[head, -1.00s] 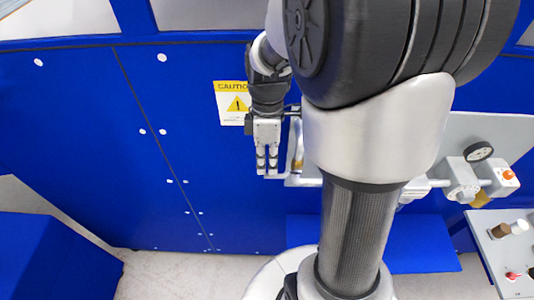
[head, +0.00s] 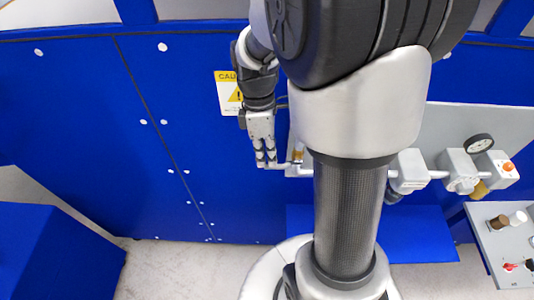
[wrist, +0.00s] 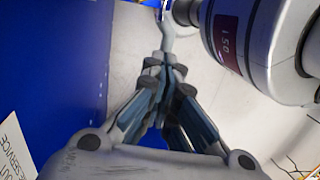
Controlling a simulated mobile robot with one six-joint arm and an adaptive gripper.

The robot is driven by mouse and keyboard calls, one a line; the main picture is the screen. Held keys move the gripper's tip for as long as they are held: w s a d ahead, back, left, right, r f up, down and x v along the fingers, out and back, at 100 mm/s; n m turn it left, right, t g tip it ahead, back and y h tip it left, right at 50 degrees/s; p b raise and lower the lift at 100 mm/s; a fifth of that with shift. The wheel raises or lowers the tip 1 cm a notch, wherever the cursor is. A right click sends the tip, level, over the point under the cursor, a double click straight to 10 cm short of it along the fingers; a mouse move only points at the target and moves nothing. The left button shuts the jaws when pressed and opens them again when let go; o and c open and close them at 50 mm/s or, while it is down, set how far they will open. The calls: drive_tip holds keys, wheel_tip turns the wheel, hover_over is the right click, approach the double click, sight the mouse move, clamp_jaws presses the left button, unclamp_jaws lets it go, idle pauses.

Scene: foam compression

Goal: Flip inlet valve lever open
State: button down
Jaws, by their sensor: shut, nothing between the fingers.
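My gripper (head: 265,165) is shut and empty, with its fingers pointing down in front of the blue wall, left of the pipework. In the wrist view the fingertips (wrist: 165,62) are together. A pale grey bent bar or pipe end (wrist: 168,38) shows just beyond them; I cannot tell whether they touch it. In the head view a thin grey pipe (head: 283,167) starts beside the fingertips, with a brass-coloured part (head: 298,155) to its right. My arm covers the pipework further right. I cannot make out the inlet valve lever clearly in either view.
A caution sign (head: 229,96) is on the wall behind my gripper. A control box (head: 497,240) stands at lower right. A blue block (head: 55,255) stands at lower left.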

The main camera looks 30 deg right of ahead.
drive_tip(key=f+g+h, duration=0.1)
drive_tip(key=f+g+h+p, duration=0.1)
drive_tip(key=h, duration=0.1)
drive_tip(key=shift+w+a+f, duration=0.1)
drive_tip(key=shift+a+f, duration=0.2)
drive_tip(key=shift+f, duration=0.1)
wheel_tip(320, 180, down, 7)
drive_tip(key=s+d+m+g+h+b, duration=0.1)
drive_tip(key=d+g+h+b, duration=0.1)
drive_tip(key=g+h, duration=0.3)
drive_tip(key=shift+s+d+h, duration=0.4)
drive_tip(key=shift+d+h, duration=0.05)
drive_tip(key=shift+h, duration=0.65)
drive_tip(key=shift+r, duration=0.15)
drive_tip(key=shift+r+p, duration=0.65)
drive_tip(key=shift+r, duration=0.1)
drive_tip(key=shift+a, duration=0.1)
